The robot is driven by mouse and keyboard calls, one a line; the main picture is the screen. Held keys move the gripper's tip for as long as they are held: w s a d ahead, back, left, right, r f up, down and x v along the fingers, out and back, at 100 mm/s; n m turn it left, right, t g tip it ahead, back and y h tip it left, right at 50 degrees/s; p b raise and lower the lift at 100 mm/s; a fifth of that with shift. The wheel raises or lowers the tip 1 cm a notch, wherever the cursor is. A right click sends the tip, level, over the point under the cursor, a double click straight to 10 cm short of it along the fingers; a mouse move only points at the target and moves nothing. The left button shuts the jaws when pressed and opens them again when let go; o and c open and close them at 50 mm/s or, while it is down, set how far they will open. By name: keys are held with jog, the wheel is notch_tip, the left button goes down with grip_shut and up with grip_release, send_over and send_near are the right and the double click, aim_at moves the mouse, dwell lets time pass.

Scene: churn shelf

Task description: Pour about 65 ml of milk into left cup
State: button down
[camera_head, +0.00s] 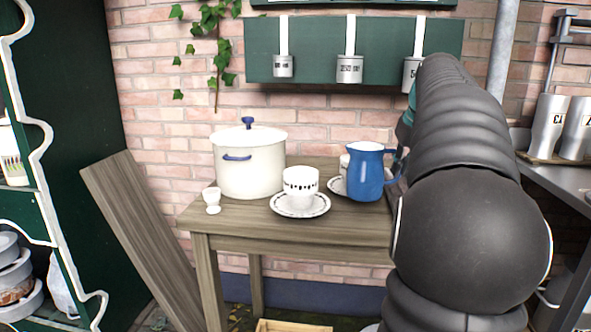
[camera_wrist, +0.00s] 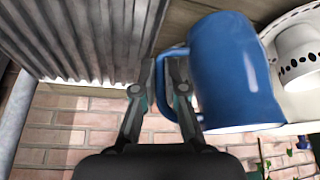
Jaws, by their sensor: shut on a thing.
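A blue jug (camera_head: 367,178) with a pale rim stands upright at the right of the wooden table; I cannot tell whether its base touches the table. It also shows in the wrist view (camera_wrist: 235,75). My gripper (camera_wrist: 166,72) is shut on the jug's handle; in the head view my arm mostly hides it. The left cup (camera_head: 300,182), white with a dark pattern, stands on a saucer (camera_head: 318,208) left of the jug. A second cup (camera_head: 344,162) and its saucer (camera_head: 337,185) are partly hidden behind the jug. No milk is visible in the jug or the cups.
A cream pot (camera_head: 250,170) with a blue-knobbed lid stands at the back left of the table (camera_head: 240,222). A white egg cup (camera_head: 212,199) stands at the front left corner. A green rack (camera_head: 310,50) with hanging tins is on the brick wall above.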

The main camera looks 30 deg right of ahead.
aim_at(386, 150)
jog(key=a+r+h, duration=0.1)
jog(key=w+a+r+g+h, duration=0.1)
jog(key=r+h, duration=0.1)
jog(key=a+r+n+g+h, duration=0.1)
jog(key=a, duration=0.1)
jog(key=shift+w+r+h, duration=0.3)
jog(key=shift+w+r, duration=0.1)
jog(key=shift+w+a+r+n+g+h+b, duration=0.1)
jog(key=shift+w+a+n+g+h+b, duration=0.1)
jog(key=shift+w+a+g+h+b, duration=0.25)
jog(key=shift+w+a+n+g+h+b, duration=0.15)
jog(key=shift+w+a+n+h, duration=0.05)
jog(key=shift+a+h, duration=0.45)
jog(key=shift+w+a+h+b, duration=0.2)
jog(key=shift+a+h+b, duration=0.25)
jog(key=shift+b, duration=0.2)
jog(key=shift+w+a+r+n+g+h, duration=0.1)
jog(key=shift+a+r+n+g+h, duration=0.15)
jog(key=shift+r+h, duration=0.35)
jog(key=shift+w+a+r+n+g+h, duration=0.15)
jog(key=shift+a+r+g+h, duration=0.15)
jog(key=shift+r, duration=0.45)
